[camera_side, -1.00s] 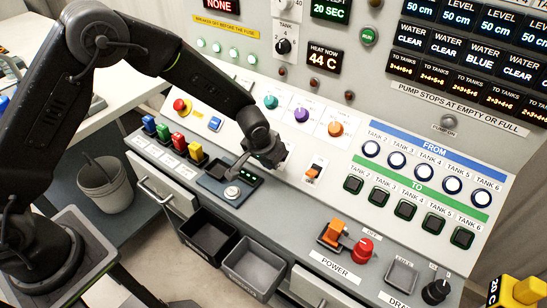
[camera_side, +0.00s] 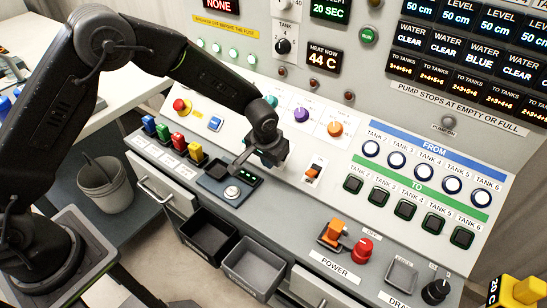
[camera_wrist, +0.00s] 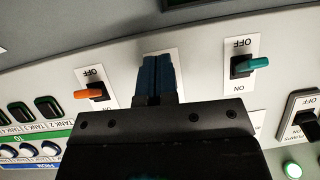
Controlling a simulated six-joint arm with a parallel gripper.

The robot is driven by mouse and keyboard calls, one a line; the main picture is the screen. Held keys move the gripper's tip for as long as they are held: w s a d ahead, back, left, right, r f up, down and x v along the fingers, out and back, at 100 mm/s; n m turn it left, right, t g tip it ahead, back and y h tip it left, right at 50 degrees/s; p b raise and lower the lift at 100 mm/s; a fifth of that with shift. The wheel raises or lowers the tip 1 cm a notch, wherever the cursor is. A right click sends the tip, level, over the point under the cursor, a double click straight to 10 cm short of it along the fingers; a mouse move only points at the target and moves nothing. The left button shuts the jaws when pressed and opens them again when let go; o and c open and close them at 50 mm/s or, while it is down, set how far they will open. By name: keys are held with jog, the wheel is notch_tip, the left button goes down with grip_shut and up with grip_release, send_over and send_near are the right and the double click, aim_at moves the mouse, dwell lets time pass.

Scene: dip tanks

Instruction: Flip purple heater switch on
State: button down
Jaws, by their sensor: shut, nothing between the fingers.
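The purple heater switch (camera_side: 301,115) is a round knob on a white plate on the sloped panel, between the teal switch (camera_side: 270,101) and the orange switch (camera_side: 335,129). My gripper (camera_side: 274,155) is in front of the panel, below and left of the purple knob in the side view. In the wrist view, its blue fingers (camera_wrist: 158,75) are together and empty. They cover the purple switch there, and only edges of its plate show. The orange lever (camera_wrist: 88,93) and teal lever (camera_wrist: 255,64) show on either side. I cannot tell whether the fingers touch the purple switch.
An orange-topped rocker switch (camera_side: 313,171) is right of my gripper.

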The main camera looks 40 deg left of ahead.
jog(key=w+t, duration=0.1)
jog(key=w, duration=0.1)
jog(key=w+r+t, duration=0.1)
jog(key=w, duration=0.1)
jog(key=shift+w+a+h, duration=0.1)
jog(key=shift+a+h, duration=0.1)
jog(key=shift+h, duration=0.2)
jog(key=shift+s+r, duration=0.5)
jog(key=shift+s, duration=0.2)
jog(key=shift+s+d+r, duration=0.1)
jog(key=shift+s+r, duration=0.15)
jog(key=shift+s, duration=0.4)
jog(key=shift+s+r, duration=0.25)
jog(key=shift+s, duration=0.35)
jog(key=v, duration=0.7)
jog(key=shift+w+r, duration=0.25)
jog(key=shift+r, duration=0.05)
